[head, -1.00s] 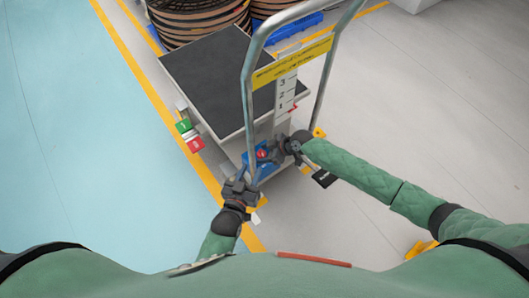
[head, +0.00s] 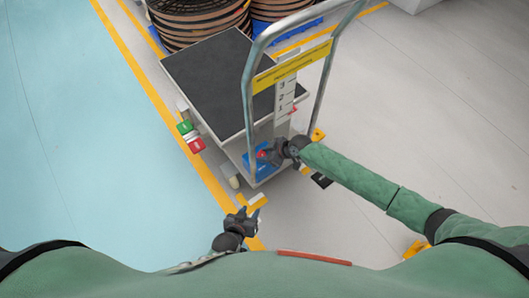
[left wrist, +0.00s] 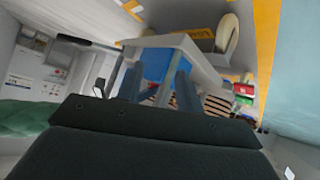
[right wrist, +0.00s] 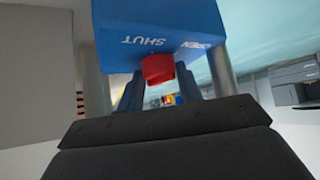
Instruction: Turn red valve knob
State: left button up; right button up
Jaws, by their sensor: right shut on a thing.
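The red valve knob (right wrist: 158,68) sits on a blue box (right wrist: 150,22) printed with SHUT and OPEN. In the head view the blue box (head: 254,162) is low on the near end of the cart, and the red knob (head: 262,154) shows small beside my right gripper (head: 273,153). In the right wrist view my right gripper (right wrist: 158,95) is shut on the knob, one finger on each side. My left gripper (head: 247,217) is empty and apart from the cart, with its fingers spread; they also show apart in the left wrist view (left wrist: 172,88).
The cart has a black deck (head: 222,80), a tall metal handle (head: 250,90) and a yellow sign (head: 292,67). Green (head: 184,127) and red (head: 197,146) tags hang at its left side. Wooden reels (head: 200,18) stand behind.

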jog(key=shift+s+r+m+t+p, duration=0.1)
jog(key=shift+r+m+t+p, duration=0.25)
jog(key=shift+p, duration=0.8)
jog(key=shift+f+m+t+h+p, duration=0.35)
jog(key=shift+m+p, duration=0.2)
jog(key=shift+p, duration=0.15)
pick_arm(q)
jog(key=s+g, duration=0.1)
jog(key=s+f, duration=0.1)
jog(key=s, duration=0.1)
jog(key=s+f+g, duration=0.1)
jog(key=s, duration=0.1)
jog(key=shift+s+a+f+g, duration=0.1)
jog(key=shift+s+a+g, duration=0.1)
jog(key=shift+a+g, duration=0.15)
pick_arm(e)
jog(key=o, duration=1)
pick_arm(q)
jog(key=shift+r, duration=0.25)
pick_arm(e)
jog(key=v, duration=0.7)
jog(key=shift+s+d+r, duration=0.15)
jog(key=shift+d+r, duration=0.1)
